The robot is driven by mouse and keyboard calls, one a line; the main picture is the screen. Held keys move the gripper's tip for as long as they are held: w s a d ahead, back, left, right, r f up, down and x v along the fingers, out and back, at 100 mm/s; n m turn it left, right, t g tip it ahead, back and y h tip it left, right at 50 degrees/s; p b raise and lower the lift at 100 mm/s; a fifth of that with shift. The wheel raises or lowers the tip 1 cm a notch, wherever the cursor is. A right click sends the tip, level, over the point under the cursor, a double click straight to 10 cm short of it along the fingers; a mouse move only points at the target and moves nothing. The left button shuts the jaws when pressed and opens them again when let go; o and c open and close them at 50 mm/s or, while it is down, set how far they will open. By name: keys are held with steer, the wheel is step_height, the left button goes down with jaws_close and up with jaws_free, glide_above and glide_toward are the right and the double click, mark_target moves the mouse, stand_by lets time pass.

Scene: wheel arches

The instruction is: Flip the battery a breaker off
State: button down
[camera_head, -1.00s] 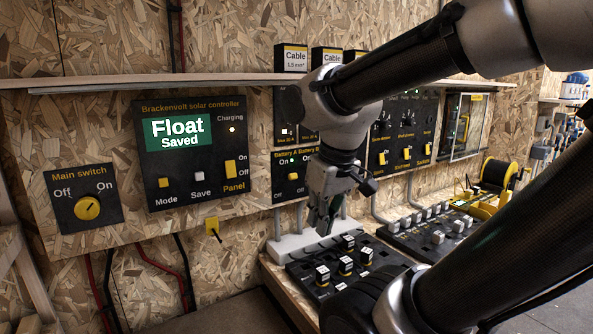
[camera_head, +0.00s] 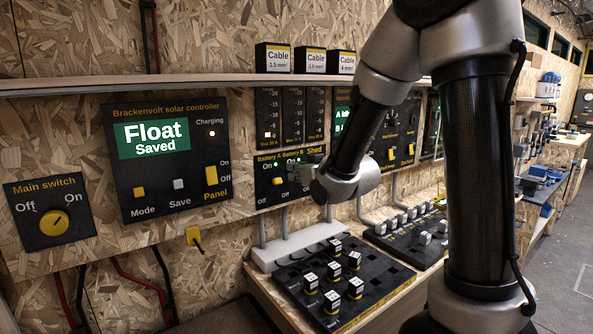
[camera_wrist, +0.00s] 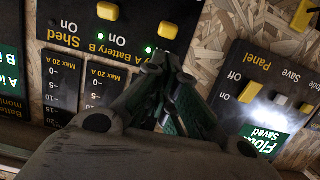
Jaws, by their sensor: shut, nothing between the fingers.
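The battery breaker panel (camera_head: 290,178) is on the wall right of the solar controller. The battery A breaker (camera_head: 277,181) is a yellow toggle with a green light above it. In the wrist view, which is upside down, the battery A breaker (camera_wrist: 168,30) has its green light lit. My gripper (camera_wrist: 165,62) is shut and empty, its fingertips near that toggle and covering the battery A label. Contact cannot be told. The battery B breaker (camera_wrist: 108,10) is beside it, also with a green light. In the head view my wrist hides the right of the panel.
The solar controller (camera_head: 168,152) reads "Float Saved", with the main switch (camera_head: 50,212) to its left. A shelf (camera_head: 190,84) with cable boxes runs above. A black board with several blocks (camera_head: 335,290) lies on the bench below.

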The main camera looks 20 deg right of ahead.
steer(key=r, duration=0.1)
steer(key=r+t, duration=0.1)
steer(key=r, duration=0.1)
steer(key=shift+w+a+y, duration=0.2)
steer(key=shift+y, duration=0.1)
steer(key=shift+w, duration=0.1)
glide_above(279, 183)
steer(key=w, duration=0.1)
steer(key=shift+a+f, duration=0.25)
steer(key=shift+f, duration=0.3)
steer(key=f, duration=0.2)
steer(key=shift+s+d+f, duration=0.1)
steer(key=shift+s+f, duration=0.15)
steer(key=shift+f, duration=0.15)
steer(key=shift+s+f, duration=0.2)
steer(key=shift+f, duration=0.25)
steer(key=shift+d+f+t, duration=0.1)
steer(key=shift+f+t, duration=0.05)
steer(key=shift+t, duration=0.15)
